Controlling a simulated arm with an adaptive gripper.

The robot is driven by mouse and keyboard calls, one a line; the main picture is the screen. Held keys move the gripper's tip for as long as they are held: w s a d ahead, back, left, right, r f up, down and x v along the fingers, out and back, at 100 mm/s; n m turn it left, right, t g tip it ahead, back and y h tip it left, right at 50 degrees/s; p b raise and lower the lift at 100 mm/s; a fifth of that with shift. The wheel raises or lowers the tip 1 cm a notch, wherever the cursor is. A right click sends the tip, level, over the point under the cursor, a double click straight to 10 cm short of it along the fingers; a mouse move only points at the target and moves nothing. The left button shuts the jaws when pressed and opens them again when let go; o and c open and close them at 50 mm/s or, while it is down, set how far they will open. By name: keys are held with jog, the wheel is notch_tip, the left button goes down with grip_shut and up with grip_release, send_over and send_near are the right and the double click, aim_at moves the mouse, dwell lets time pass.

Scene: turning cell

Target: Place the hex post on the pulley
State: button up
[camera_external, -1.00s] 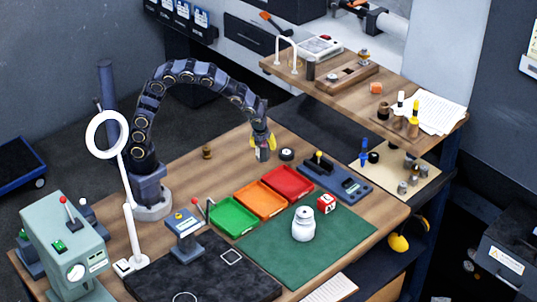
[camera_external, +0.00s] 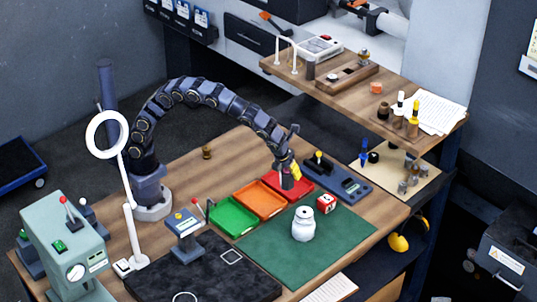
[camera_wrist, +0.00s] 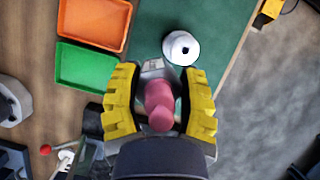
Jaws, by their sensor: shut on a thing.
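In the wrist view, my yellow fingers (camera_wrist: 160,98) flank a pink rounded part (camera_wrist: 159,105). A grey end (camera_wrist: 152,69) shows past it, near the fingertips; I cannot tell whether both are one piece. A small dark ring seen earlier beside the red tray, perhaps the pulley, is hidden behind my arm.
Orange (camera_external: 260,200) and green (camera_external: 234,217) trays lie left of the red one. A blue-grey fixture (camera_external: 345,180) lies to the right. Bare wood lies left of the trays.

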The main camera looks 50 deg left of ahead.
jog(key=w+d+f, duration=0.1)
jog(key=f, duration=0.1)
jog(key=w+d+f, duration=0.1)
jog(key=d+f, duration=0.1)
jog(key=w+d+f, duration=0.1)
jog(key=d+f, duration=0.1)
jog(key=shift+w, duration=0.2)
jog(key=shift+f, duration=1.65)
jog(key=o, duration=1)
jog(key=shift+f, duration=0.15)
jog(key=shift+o, duration=0.2)
jog(key=a+v, duration=0.1)
jog(key=v, duration=1.1)
jog(key=shift+d, duration=0.4)
